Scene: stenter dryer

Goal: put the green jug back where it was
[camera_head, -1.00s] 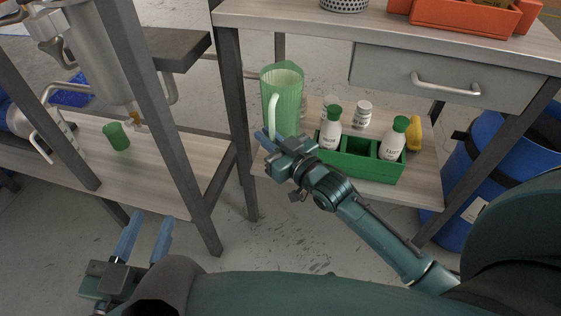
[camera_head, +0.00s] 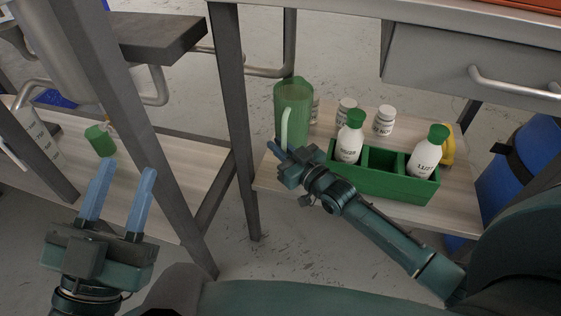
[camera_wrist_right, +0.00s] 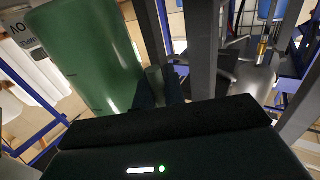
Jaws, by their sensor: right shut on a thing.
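The green jug (camera_head: 299,105) is upright at the left end of the workbench's lower shelf (camera_head: 440,212). Its pale handle faces me. My right gripper (camera_head: 277,149) is shut on the jug at the lower part of the handle; the fingertips are partly hidden. I cannot tell whether the jug's base touches the shelf. In the right wrist view the jug (camera_wrist_right: 85,55) fills the upper left, close to the gripper. My left gripper (camera_head: 127,172) is open and empty, in front of the left-hand bench.
A green divided crate (camera_head: 385,188) with white bottles stands right of the jug. Small white jars (camera_head: 384,120) and a yellow item (camera_head: 448,148) are behind it. A grey leg (camera_head: 232,120) rises left of the jug. A small green cup (camera_head: 100,141) is on the left bench.

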